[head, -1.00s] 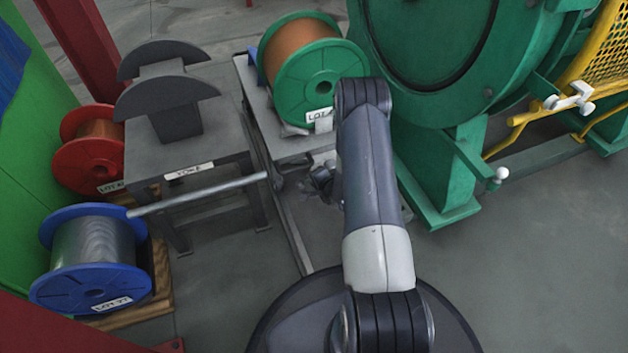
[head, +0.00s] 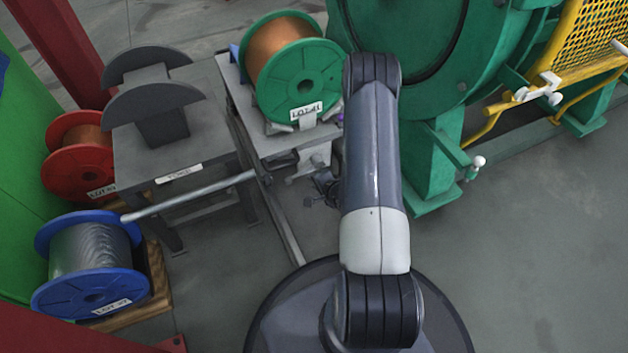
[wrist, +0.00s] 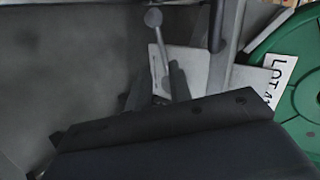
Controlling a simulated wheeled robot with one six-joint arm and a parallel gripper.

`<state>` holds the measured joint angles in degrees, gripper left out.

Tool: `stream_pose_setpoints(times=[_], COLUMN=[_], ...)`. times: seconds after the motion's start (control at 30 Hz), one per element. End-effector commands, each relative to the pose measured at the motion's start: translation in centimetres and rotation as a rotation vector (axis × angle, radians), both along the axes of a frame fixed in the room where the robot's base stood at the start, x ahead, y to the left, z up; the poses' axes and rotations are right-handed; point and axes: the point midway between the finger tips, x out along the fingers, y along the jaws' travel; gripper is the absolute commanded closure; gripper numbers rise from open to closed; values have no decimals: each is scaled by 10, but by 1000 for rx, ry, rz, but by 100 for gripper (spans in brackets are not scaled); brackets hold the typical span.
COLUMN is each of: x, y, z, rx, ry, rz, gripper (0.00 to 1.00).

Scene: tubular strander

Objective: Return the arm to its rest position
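My arm (head: 372,160) reaches forward from the base, with its upper link ending at a dark joint near the green machine. My gripper (wrist: 157,83) shows in the wrist view with its two dark fingers apart and nothing clearly held between them. A grey rod with a ball knob (wrist: 153,18) appears beyond the fingers; I cannot tell how far off it is. In the head view the arm link hides most of the wrist, and a small dark part shows left of it, low beside the spool stand.
A green spool of copper wire (head: 300,85) marked LOT 41 sits on a stand left of my arm. A yoke table (head: 205,155), a red spool (head: 75,165) and a blue spool (head: 92,265) stand left. The green machine (head: 430,150) is close on the right. Floor at right is clear.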

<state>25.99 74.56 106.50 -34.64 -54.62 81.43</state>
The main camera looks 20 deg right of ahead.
Motion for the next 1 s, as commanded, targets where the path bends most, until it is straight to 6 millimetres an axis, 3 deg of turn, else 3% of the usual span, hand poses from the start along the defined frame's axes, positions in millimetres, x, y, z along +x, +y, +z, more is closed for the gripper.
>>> stream_pose_setpoints(times=[0.27, 0.8, 1.0], x=[10, 86, 87], y=[2, 15, 15], z=[-9, -66, -60], rx=[-2, 0, 41], ry=[0, -4, -1], rz=[3, 3, 1], gripper=[80, 80, 80])
